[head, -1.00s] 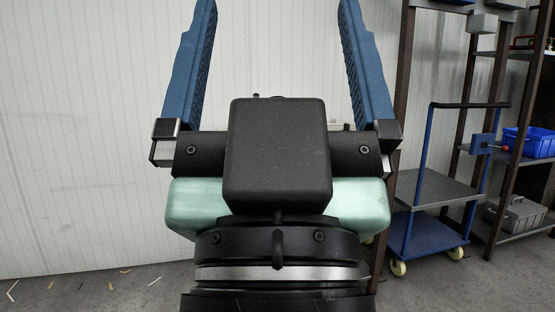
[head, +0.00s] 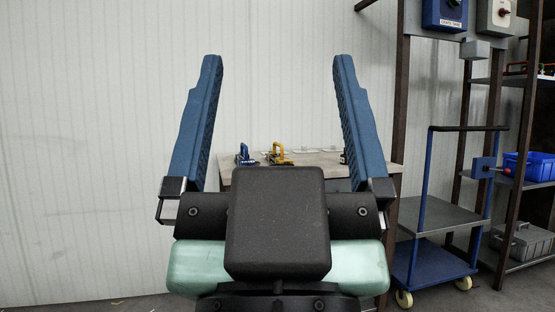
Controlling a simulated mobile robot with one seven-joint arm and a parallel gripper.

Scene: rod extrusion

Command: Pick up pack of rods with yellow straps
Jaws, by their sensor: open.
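My gripper (head: 277,60) is in the middle of the head view, its two blue fingers pointing up and spread wide apart. Nothing is between the fingers. I cannot make out a pack of rods with yellow straps in this view. A small yellow device (head: 279,155) sits on a table (head: 318,159) behind the gripper, but I cannot tell that it is part of any pack. My gripper's dark body hides much of the table.
A small blue device (head: 244,156) stands left of the yellow one. A blue-framed trolley (head: 425,262) stands at the right, in front of a dark shelf rack with a blue bin (head: 530,166) and a grey case (head: 522,242). A pale panelled wall (head: 90,150) fills the left.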

